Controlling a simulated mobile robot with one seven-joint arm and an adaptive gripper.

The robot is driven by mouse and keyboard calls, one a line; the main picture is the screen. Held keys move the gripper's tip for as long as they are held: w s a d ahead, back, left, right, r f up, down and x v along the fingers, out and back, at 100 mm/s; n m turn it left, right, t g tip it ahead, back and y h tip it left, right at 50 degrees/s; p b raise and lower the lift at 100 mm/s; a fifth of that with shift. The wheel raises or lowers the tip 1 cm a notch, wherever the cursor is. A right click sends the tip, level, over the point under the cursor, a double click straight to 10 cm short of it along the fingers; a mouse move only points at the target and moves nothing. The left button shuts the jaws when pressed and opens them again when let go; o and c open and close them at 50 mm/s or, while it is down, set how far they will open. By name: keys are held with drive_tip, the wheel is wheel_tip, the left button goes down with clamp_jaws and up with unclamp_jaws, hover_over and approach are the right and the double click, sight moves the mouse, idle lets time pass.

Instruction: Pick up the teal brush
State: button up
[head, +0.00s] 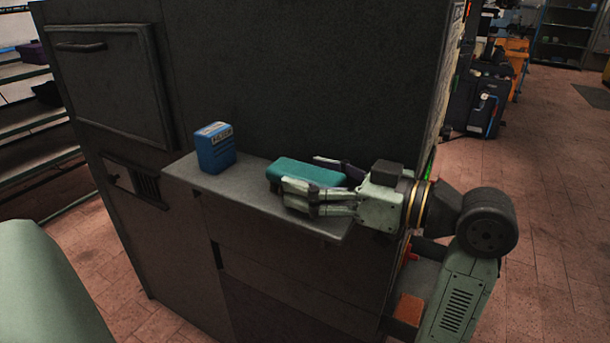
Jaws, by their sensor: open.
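The teal brush (305,172) is a block-like teal thing lying on the grey shelf of the dark machine. My gripper (300,178) reaches in from the right at shelf height, its fingers pointing left. One finger lies on the near side of the brush and the other on its far side, so the fingers straddle its right part. The jaws are open. The near finger hides part of the brush's near side, and I cannot tell whether either finger touches it.
A blue box (215,147) with a label stands on the shelf (235,187), left of the brush. The dark machine's wall (300,75) rises right behind the shelf. Shelving (35,125) stands at the far left. Tiled floor (555,200) is open at the right.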

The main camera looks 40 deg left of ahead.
drive_tip(key=shift+c, duration=0.4)
drive_tip(key=c, duration=1.2)
